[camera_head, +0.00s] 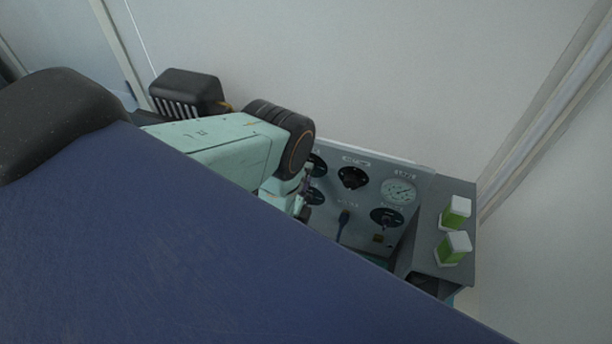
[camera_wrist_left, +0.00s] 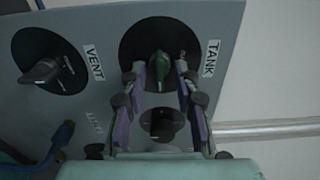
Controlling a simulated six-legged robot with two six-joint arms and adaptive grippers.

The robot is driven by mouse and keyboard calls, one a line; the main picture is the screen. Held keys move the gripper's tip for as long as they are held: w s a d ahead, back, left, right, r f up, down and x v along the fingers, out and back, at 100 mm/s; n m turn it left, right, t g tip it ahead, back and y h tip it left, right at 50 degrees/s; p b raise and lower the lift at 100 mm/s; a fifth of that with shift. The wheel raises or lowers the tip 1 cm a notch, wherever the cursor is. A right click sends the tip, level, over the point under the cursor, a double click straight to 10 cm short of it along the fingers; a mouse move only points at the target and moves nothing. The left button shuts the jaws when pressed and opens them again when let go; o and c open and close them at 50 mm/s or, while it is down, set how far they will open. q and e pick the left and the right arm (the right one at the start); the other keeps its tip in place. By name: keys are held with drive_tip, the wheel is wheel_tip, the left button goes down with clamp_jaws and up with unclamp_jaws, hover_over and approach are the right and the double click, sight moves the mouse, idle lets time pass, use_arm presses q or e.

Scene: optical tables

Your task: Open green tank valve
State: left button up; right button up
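The green tank valve knob (camera_wrist_left: 161,67) sits on a round black dial beside a TANK label (camera_wrist_left: 211,58) in the left wrist view. My left gripper (camera_wrist_left: 160,69) is open, with one fingertip on each side of the green knob. Small gaps seem to show between the fingertips and the knob. In the head view my left gripper (camera_head: 304,188) is in front of the grey control panel (camera_head: 365,209), partly hidden by my arm and the blue surface. I cannot make out the green knob there. My right gripper is not in view.
A VENT knob (camera_wrist_left: 41,71) and a smaller black knob (camera_wrist_left: 161,124) are close to the fingers. Two green-and-white containers (camera_head: 455,247) stand on the grey surface at right.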

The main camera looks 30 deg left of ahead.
use_arm(q)
drive_tip(key=v, duration=0.7)
drive_tip(key=shift+s, duration=0.2)
